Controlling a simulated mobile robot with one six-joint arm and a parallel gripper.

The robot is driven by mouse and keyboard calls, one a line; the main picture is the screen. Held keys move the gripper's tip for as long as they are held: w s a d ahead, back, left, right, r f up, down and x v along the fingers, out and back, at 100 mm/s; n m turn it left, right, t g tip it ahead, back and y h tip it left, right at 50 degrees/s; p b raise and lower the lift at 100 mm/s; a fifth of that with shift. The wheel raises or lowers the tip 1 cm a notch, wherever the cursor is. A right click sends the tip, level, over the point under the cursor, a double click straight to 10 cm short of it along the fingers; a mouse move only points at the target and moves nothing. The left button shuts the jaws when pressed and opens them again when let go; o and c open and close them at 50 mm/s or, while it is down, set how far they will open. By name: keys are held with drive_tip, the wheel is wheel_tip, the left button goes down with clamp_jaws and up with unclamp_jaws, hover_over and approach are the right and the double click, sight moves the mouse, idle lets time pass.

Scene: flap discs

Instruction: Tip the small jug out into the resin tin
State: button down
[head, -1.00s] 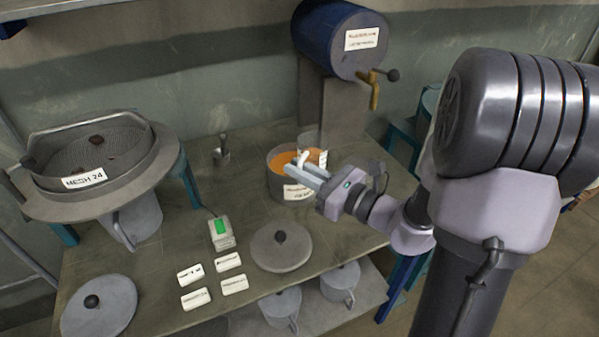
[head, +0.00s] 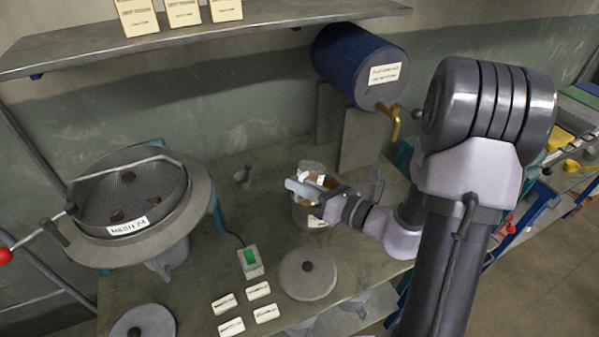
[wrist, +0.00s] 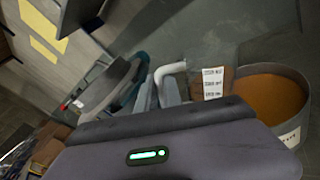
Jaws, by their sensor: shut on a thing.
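The resin tin (head: 301,215) is a grey round tin on the bench with orange-brown contents; it also shows at the right of the wrist view (wrist: 290,136). The small jug (head: 313,168) is see-through with a pale handle and a white label; it shows beside the tin in the wrist view (wrist: 213,84). My gripper (head: 303,188) is shut on the jug's handle and holds it over the tin's mouth. The fingers and tin hide part of the jug, so its exact tilt and whether anything flows out cannot be told.
A mesh sieve (head: 160,190) stands at left. A blue drum (head: 345,65) with a brass tap is behind the tin. A grey lid (head: 307,275), a small device with a green screen (head: 250,262) and several label cards lie in front. A shelf (head: 270,20) hangs above.

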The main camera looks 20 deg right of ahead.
drive_tip(key=shift+r+m+p, duration=0.4)
drive_tip(key=shift+r+p, duration=0.3)
drive_tip(key=shift+p, duration=0.05)
drive_tip(key=r+m+p, duration=0.1)
drive_tip(key=p, duration=0.2)
drive_tip(key=w+d+m+p, duration=0.1)
drive_tip(key=p, duration=0.2)
drive_tip(key=shift+r+m+g, duration=0.35)
drive_tip(key=shift+m+g, duration=0.05)
drive_tip(key=m+p, duration=0.1)
drive_tip(key=p, duration=0.1)
drive_tip(key=d+r+m+p, duration=0.1)
drive_tip(key=p, duration=0.1)
drive_tip(key=shift+w+r+g, duration=0.3)
drive_tip(key=shift+w, duration=0.1)
drive_tip(key=d+m+p, duration=0.1)
drive_tip(key=p, duration=0.2)
drive_tip(key=shift+w+r+m+y+p, duration=0.3)
drive_tip(key=shift+w+r+y, duration=0.1)
drive_tip(key=w+d+m+p, duration=0.1)
drive_tip(key=m+p, duration=0.1)
drive_tip(key=w+d+r+m+g+y+p, duration=0.1)
drive_tip(key=w+d+m+p, duration=0.2)
drive_tip(key=d+m+p, duration=0.1)
drive_tip(key=shift+w+r+g+p, duration=0.25)
drive_tip(key=shift+r+g+p, duration=0.1)
drive_tip(key=shift+g+p, duration=0.05)
